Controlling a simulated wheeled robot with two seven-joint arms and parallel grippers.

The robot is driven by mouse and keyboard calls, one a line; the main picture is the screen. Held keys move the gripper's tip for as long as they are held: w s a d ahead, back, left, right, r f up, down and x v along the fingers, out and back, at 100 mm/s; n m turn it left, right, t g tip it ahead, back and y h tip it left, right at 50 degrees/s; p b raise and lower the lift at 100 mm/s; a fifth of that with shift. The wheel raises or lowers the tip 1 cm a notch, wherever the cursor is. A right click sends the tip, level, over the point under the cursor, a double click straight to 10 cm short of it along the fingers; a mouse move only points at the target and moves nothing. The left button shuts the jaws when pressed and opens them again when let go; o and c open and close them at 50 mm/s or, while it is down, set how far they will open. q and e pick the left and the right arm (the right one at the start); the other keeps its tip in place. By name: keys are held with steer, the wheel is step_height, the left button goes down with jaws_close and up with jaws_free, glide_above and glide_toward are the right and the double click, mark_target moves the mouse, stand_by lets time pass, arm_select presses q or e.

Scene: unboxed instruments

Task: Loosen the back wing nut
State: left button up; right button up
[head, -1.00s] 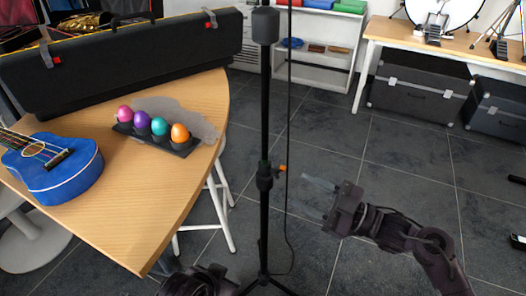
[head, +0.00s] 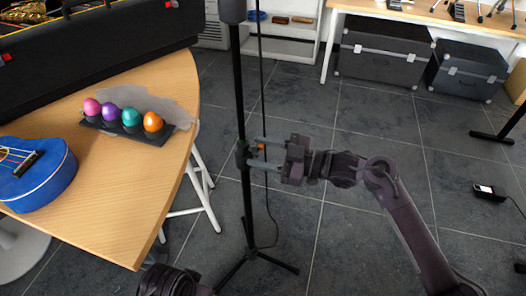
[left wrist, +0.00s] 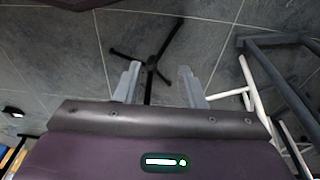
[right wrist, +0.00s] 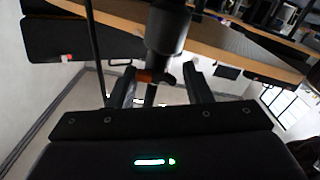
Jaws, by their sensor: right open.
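A black stand pole (head: 243,110) rises from a tripod base, with a dark collar (head: 242,154) partway up. A small orange wing nut (head: 261,147) sticks out from the collar; it also shows in the right wrist view (right wrist: 146,76). My right gripper (head: 254,152) is open at the collar, with its fingers level and one on either side of the orange nut. I cannot tell whether they touch it. My left gripper (left wrist: 157,82) is open and empty, low near the tripod legs (left wrist: 150,60); in the head view only part of the left arm shows at the bottom.
A wooden table (head: 110,235) at left holds a blue ukulele (head: 40,175), colored egg shakers (head: 130,115) and a long black case (head: 100,60). A cable (head: 262,90) hangs beside the pole. Dark cases (head: 385,55) stand at the back. The floor at right is mostly open.

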steer(key=c, duration=0.7)
steer(key=shift+f, duration=0.1)
